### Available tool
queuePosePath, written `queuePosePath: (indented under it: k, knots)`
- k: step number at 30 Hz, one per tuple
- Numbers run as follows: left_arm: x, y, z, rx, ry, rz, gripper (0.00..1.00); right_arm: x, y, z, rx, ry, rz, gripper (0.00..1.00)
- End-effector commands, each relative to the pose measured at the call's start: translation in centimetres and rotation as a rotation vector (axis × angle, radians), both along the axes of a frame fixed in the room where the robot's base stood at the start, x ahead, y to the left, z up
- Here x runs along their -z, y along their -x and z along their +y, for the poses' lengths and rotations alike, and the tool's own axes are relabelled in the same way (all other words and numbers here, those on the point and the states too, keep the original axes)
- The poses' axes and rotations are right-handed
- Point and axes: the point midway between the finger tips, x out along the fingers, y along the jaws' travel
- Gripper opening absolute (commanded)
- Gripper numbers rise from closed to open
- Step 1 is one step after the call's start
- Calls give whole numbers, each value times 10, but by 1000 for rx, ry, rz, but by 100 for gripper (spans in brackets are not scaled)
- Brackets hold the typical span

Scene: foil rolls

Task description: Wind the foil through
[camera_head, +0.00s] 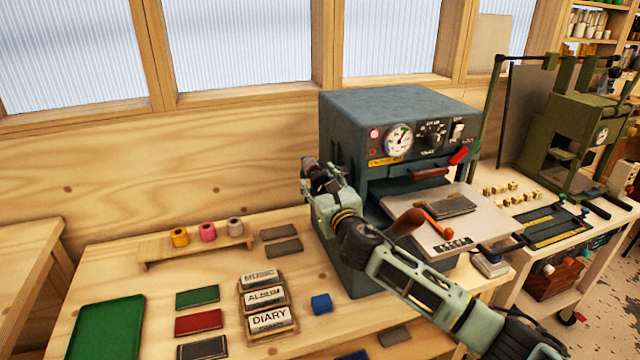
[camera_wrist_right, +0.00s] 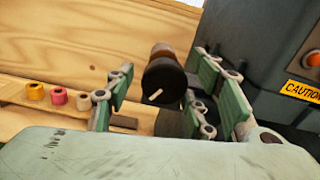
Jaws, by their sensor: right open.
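My right gripper (camera_head: 318,180) is at the left side of the blue-grey press (camera_head: 345,120). In the wrist view, its green fingers (camera_wrist_right: 165,95) are spread apart. A dark round knob with a brown end (camera_wrist_right: 165,78) shows between and beyond the fingers; I cannot tell whether they touch it. The gripper hides this part of the press in the head view. Three foil rolls, yellow (camera_head: 180,237), pink (camera_head: 208,232) and beige (camera_head: 234,227), stand on a low wooden rack (camera_head: 200,248). My left gripper is out of view.
Labelled blocks (camera_head: 265,297), green and red covers (camera_head: 198,322), a green board (camera_head: 108,328) and a blue block (camera_head: 321,303) lie on the wooden table. The press plate (camera_head: 400,205) juts out in front with an orange-handled tool (camera_head: 438,226). A green machine (camera_head: 572,140) stands at right.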

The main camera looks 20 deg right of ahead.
Motion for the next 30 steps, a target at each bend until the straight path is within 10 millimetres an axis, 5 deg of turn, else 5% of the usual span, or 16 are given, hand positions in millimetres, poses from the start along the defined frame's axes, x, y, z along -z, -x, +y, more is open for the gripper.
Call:
queuePosePath:
  k: [6, 21, 30]
  knots:
    - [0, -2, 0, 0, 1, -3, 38, 0, 0, 0, 0, -1, 0, 50]
    - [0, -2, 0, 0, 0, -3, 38, 0, 0, 1, -1, -2, -1, 6]
    - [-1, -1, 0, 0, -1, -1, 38, -1, 0, 1, -2, -29, -1, 6]
